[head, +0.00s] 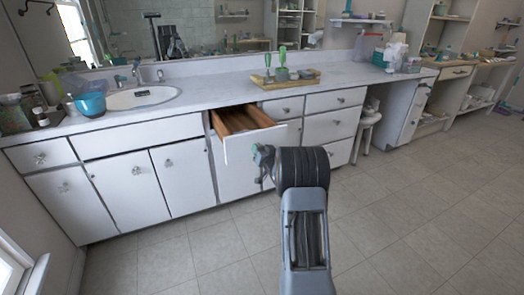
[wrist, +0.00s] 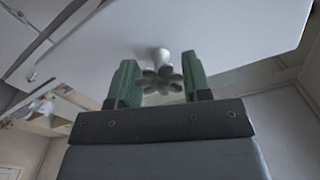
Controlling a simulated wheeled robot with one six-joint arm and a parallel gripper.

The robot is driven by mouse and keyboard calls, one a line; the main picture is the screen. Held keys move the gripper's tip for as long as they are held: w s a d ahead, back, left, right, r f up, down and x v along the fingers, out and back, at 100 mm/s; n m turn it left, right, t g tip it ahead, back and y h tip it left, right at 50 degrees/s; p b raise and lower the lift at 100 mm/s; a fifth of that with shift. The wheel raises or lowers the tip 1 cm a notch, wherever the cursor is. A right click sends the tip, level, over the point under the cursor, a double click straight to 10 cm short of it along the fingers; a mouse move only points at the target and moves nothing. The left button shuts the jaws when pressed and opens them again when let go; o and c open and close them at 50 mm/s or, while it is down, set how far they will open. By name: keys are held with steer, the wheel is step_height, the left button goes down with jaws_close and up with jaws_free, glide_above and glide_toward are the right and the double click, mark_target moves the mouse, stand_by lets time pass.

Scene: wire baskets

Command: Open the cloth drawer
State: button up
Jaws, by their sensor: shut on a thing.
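A white-fronted drawer (head: 252,145) in the long counter stands pulled out, and its brown wooden inside shows from above. It looks empty from here, though part of its inside is hidden. My gripper (head: 262,158) is at the drawer's front face. In the head view my arm and gripper hide the knob.
White cabinet doors (head: 178,178) stand below the counter. Shut drawers (head: 332,127) are to the right of the open one. A wooden tray (head: 286,80) with green-handled brushes lies on the countertop, and a sink (head: 140,97) is at the left. The tiled floor (head: 420,215) at the right is clear.

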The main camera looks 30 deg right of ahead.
steer(key=o, duration=1.3)
steer(key=s, duration=0.4)
steer(key=s+a+p, duration=0.1)
steer(key=s, duration=0.4)
steer(key=s+p, duration=0.1)
steer(key=s, duration=0.3)
steer(key=shift+s+a, duration=0.35)
steer(key=shift+a, duration=0.05)
steer(key=s+a+r+n+g+p, duration=0.1)
steer(key=a+r+g+p, duration=0.2)
steer(key=a+r+p, duration=0.35)
steer(key=a+r+n+g+p, duration=0.1)
steer(key=a+r+g+p, duration=0.2)
steer(key=r+p, duration=0.6)
steer(key=s+a+r+n+g+y+p, duration=0.1)
steer(key=s+a+r+g+p, duration=0.1)
steer(key=s+a+r, duration=0.3)
steer(key=s+a+r+n+g+y+p, duration=0.1)
steer(key=s+a+r+g+p, duration=0.2)
steer(key=s+a+r+p, duration=0.2)
steer(key=s+a+r+n+g+p, duration=0.1)
steer(key=s+a+r+g+p, duration=0.2)
steer(key=s, duration=0.6)
steer(key=shift+s+a+r+y+p, duration=0.2)
steer(key=shift+a+r+p, duration=0.1)
steer(key=shift+a+r, duration=0.45)
steer(key=shift+s+a+r+y+p, duration=0.1)
steer(key=shift+a+r+y+p, duration=0.15)
steer(key=shift+a+r, duration=0.5)
